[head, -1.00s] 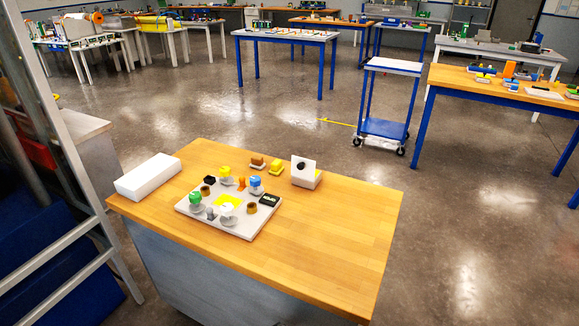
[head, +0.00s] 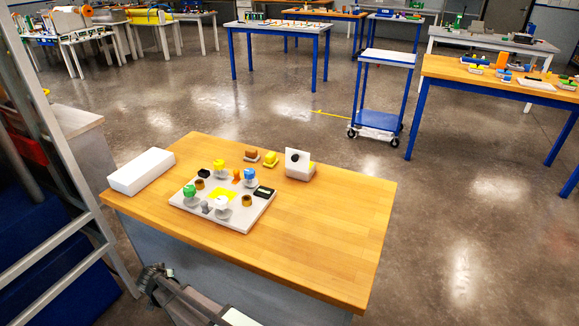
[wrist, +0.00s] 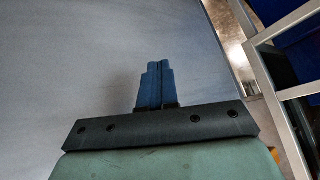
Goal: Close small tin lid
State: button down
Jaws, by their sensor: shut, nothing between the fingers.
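The small tin is a white box (head: 301,173) near the back edge of the wooden bench. Its lid (head: 292,157) stands upright, open, with a dark round knob on its face.
A white board (head: 223,206) with coloured knobs and small parts lies left of the tin. A white block (head: 141,171) lies at the bench's left end. Orange and yellow (head: 270,158) pieces sit beside the tin. The bench's right half is bare. A metal frame stands at left.

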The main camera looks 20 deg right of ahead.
jog(key=w+a+r+n+t+y, duration=0.1)
jog(key=w+a+r+n+t, duration=0.1)
jog(key=w+a+r, duration=0.45)
jog(key=w+a+r+n+t, duration=0.1)
jog(key=w+a+r+t, duration=0.15)
jog(key=r, duration=0.65)
jog(key=w+a+r+n+t+y, duration=0.1)
jog(key=w+a+r+n+t, duration=0.15)
jog(key=a+r, duration=0.4)
jog(key=w+d+r+n+h, duration=0.1)
jog(key=d+r+h, duration=0.35)
jog(key=d, duration=0.75)
jog(key=w+d+r+n+h, duration=0.1)
jog(key=d+r+h, duration=0.1)
jog(key=d+r, duration=0.75)
jog(key=w+d+r+n+h, duration=0.1)
jog(key=d+r+h, duration=0.2)
jog(key=d, duration=1.2)
jog(key=n+g+h, duration=0.2)
jog(key=g+h, duration=0.1)
jog(key=h, duration=0.2)
send_near(294, 158)
jog(key=x, duration=0.7)
jog(key=shift+a+f, duration=0.1)
jog(key=shift+f, duration=0.05)
jog(key=shift+w+g, duration=0.1)
jog(key=shift+g, duration=0.2)
